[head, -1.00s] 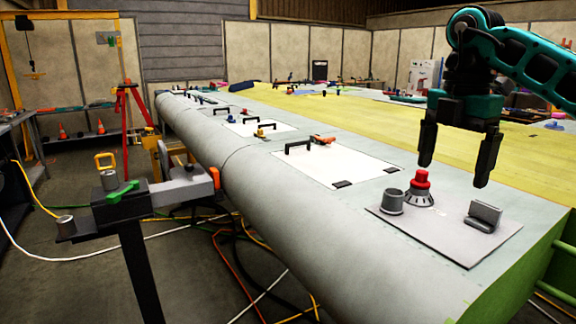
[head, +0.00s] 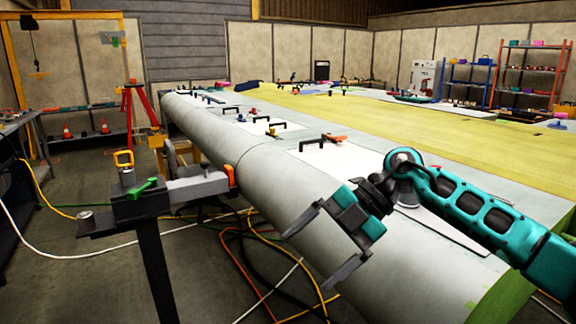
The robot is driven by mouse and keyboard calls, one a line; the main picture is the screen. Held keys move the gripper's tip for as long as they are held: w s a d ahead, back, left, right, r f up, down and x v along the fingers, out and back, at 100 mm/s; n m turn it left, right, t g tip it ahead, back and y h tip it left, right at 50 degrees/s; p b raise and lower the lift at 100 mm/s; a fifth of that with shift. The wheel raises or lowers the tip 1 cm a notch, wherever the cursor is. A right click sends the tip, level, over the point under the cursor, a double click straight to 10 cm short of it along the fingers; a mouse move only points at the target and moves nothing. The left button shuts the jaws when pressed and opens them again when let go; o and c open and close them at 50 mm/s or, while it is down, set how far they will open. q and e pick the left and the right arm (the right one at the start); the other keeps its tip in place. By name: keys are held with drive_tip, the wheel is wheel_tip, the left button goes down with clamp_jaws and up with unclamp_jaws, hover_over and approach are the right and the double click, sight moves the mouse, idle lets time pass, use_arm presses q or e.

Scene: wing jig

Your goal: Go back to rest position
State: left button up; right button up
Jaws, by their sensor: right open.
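My right gripper (head: 322,247) is open and empty. It hangs in front of the rounded front edge of the wing (head: 262,172), with its fingers pointing left. My right arm (head: 480,208) comes in from the right and crosses over the near end of the wing. It hides most of the grey plate (head: 452,235) there, and the red-topped part and grey fittings on that plate cannot be seen. My left gripper is not in view.
A stand with a grey arm (head: 197,187), a green clamp and a yellow-handled part is at the left. White panels (head: 325,160) with black handles lie along the wing. Cables (head: 245,262) run across the floor below. Shelves (head: 528,75) stand at the back right.

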drive_tip(key=s+a+f+m+t+y, duration=0.2)
drive_tip(key=s+a+m+t+y, duration=0.2)
drive_tip(key=a+y, duration=0.55)
drive_tip(key=d+f+m+t+h, duration=1)
drive_tip(key=d+f+m+t, duration=0.5)
drive_tip(key=m, duration=0.4)
drive_tip(key=s+d+f+m+g+h, duration=0.2)
drive_tip(key=s+d+f+h, duration=0.1)
drive_tip(key=s+f, duration=0.4)
drive_tip(key=s+d+f+m+g+h, duration=0.3)
drive_tip(key=s+d+f+h, duration=0.1)
drive_tip(key=s+f, duration=0.3)
drive_tip(key=shift+s+d+f, duration=0.35)
drive_tip(key=shift+d+f, duration=0.05)
drive_tip(key=shift+f, duration=0.2)
